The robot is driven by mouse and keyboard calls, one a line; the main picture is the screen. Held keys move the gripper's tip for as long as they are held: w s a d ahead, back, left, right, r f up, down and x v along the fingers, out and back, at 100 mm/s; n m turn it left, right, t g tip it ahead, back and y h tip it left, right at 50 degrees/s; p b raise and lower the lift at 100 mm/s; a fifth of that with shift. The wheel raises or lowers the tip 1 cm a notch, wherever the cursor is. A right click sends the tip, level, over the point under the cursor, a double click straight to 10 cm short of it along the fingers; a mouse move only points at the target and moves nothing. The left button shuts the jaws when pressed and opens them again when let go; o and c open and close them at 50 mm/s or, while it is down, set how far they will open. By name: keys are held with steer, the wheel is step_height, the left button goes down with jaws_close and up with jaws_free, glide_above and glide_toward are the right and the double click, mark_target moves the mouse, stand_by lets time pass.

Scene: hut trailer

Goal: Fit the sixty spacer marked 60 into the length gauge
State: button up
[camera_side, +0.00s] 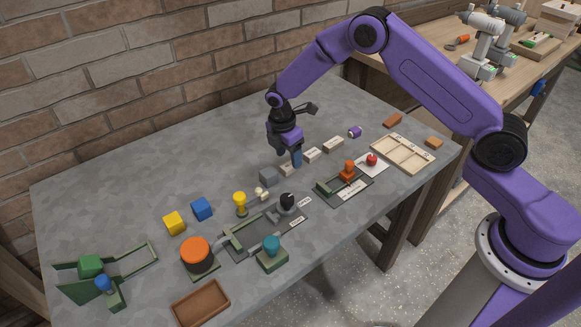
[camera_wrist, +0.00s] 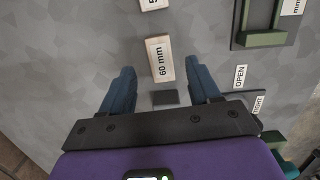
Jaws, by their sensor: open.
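The sixty spacer (camera_wrist: 160,60) is a pale wooden block marked "60 mm", lying on the grey table. In the wrist view it lies between and just beyond the fingertips of my open gripper (camera_wrist: 160,68), with gaps on both sides. In the side view my gripper (camera_side: 290,159) points down at the nearest pale block (camera_side: 288,170) of a row, and its fingers partly hide it. I cannot tell the fingers' exact height. The length gauge (camera_side: 324,189) appears to be the dark plate with green end pieces and an orange part; a green bracket of it (camera_wrist: 264,40) shows in the wrist view.
Two more pale spacers (camera_side: 312,155) (camera_side: 333,144) continue the row towards the right. A grey cube (camera_side: 268,175) sits close to my gripper. A fixture with a black knob (camera_side: 288,199) and "OPEN" label stands nearer the front. A wooden tray (camera_side: 382,153) lies at right; the back left table is clear.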

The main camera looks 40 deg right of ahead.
mark_target(290, 164)
steer(key=f, duration=0.3)
steer(key=shift+d+f, duration=0.1)
steer(key=shift+d, duration=0.15)
steer(key=c, duration=1.1)
steer(key=shift+r, duration=0.2)
